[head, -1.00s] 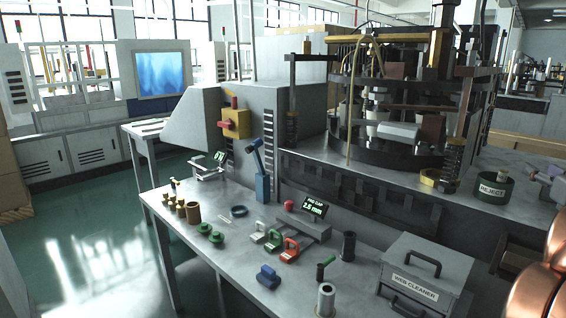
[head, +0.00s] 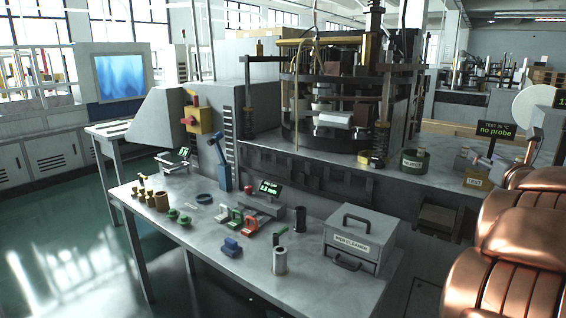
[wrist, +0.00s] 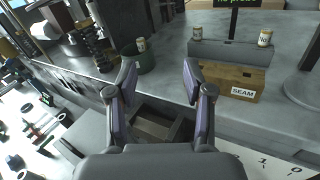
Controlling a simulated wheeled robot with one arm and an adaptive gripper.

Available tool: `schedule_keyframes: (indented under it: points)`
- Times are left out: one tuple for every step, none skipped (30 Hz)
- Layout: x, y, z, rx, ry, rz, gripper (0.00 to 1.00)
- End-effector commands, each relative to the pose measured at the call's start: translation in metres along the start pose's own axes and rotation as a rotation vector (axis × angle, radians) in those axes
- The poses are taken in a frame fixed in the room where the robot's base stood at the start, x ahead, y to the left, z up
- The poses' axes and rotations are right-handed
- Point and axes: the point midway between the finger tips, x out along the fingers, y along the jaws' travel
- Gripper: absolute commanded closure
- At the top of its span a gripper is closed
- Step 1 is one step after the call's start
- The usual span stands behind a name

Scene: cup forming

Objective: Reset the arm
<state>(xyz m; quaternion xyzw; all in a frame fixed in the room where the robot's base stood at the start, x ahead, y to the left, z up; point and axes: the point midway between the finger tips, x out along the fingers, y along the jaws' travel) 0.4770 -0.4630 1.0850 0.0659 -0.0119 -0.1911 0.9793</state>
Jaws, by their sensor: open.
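My gripper (wrist: 159,88) shows in the wrist view with its two fingers spread wide and nothing between them. It hangs in front of the machine's grey side shelf, apart from the things on it.
The workbench (head: 190,242) holds a grey WEB CLEANER box (head: 350,238), a metal cylinder (head: 280,262), a blue block (head: 231,247) and several small tools. The REJECT bin (head: 413,162) and a "no probe" display (head: 496,131) stand on the machine shelf. Green floor lies open at left.

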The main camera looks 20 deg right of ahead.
Motion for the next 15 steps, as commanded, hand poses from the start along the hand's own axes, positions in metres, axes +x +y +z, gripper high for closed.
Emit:
schedule_keyframes:
  points:
    - [0.001, 0.002, 0.0, 0.027, 0.0, -0.014, 0.48]
    - [0.002, 0.003, 0.0, 0.048, 0.0, -0.024, 0.48]
    - [0.002, 0.004, 0.0, 0.075, -0.001, -0.037, 0.48]
    - [0.003, 0.005, 0.0, 0.099, -0.003, -0.047, 0.48]
    - [0.003, 0.006, 0.0, 0.122, -0.003, -0.059, 0.48]
    - [0.004, 0.006, -0.001, 0.156, -0.003, -0.077, 0.48]
    - [0.004, 0.008, -0.001, 0.183, -0.004, -0.088, 0.48]
    - [0.004, 0.009, -0.002, 0.212, -0.005, -0.101, 0.48]
    - [0.004, 0.01, -0.004, 0.254, -0.004, -0.122, 0.48]
    - [0.004, 0.011, -0.005, 0.291, -0.004, -0.139, 0.48]
    - [0.004, 0.014, -0.007, 0.328, -0.004, -0.153, 0.48]
    - [0.004, 0.015, -0.011, 0.386, -0.003, -0.182, 0.48]
    - [0.003, 0.018, -0.014, 0.434, -0.002, -0.202, 0.48]
    - [0.002, 0.02, -0.018, 0.488, -0.002, -0.226, 0.48]
    - [0.001, 0.024, -0.023, 0.561, 0.001, -0.259, 0.48]
